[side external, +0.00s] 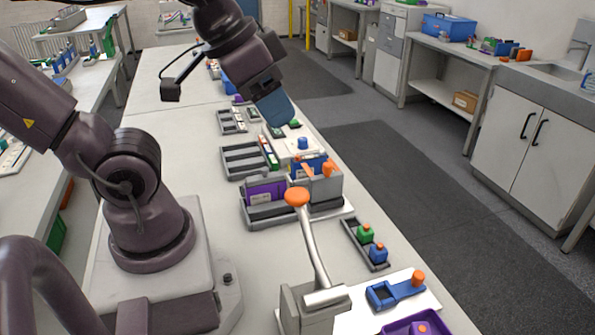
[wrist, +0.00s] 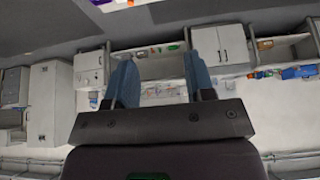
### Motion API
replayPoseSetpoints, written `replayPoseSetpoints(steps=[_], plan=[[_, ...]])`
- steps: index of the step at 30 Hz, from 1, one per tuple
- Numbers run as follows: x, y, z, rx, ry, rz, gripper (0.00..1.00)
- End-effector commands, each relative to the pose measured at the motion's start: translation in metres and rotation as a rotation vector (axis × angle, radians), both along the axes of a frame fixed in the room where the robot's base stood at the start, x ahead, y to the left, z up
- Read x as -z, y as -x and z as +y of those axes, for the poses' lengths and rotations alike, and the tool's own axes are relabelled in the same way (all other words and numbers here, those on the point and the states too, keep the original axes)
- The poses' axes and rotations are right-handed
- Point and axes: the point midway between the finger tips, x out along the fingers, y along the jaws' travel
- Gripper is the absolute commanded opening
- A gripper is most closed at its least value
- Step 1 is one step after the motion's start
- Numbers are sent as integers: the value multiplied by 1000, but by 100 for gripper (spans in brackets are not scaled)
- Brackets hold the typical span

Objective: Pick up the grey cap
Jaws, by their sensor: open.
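My gripper (side external: 277,110) is above the bench, past the grey racks, with its blue fingers pointing down and slightly right. In the wrist view my gripper (wrist: 159,62) shows its two blue fingers spread apart with nothing between them. I cannot pick out a grey cap for sure in either view. A small grey tray with light parts (side external: 231,121) lies left of the fingers in the side view; its parts are too small to tell apart. The wrist camera faces cabinets across the room, not the bench top.
An empty grey rack (side external: 243,160), a purple block (side external: 265,190) in a grey holder and a blue-and-orange unit (side external: 308,166) stand close below. An orange-knobbed lever (side external: 312,240) rises in front. A tray (side external: 364,245) holds green and blue pieces. Bare bench lies left of the racks.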

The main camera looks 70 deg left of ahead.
Motion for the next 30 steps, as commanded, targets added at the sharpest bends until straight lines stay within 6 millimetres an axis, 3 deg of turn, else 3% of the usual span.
replayPoseSetpoints(steps=[5,11,20,24,30], plan=[[4,-1,7,-36,0,22,49],[36,-17,49,-231,43,204,49],[100,-41,156,-782,228,411,49],[142,-36,212,-1093,313,467,49],[196,-21,276,-1499,392,478,49]])
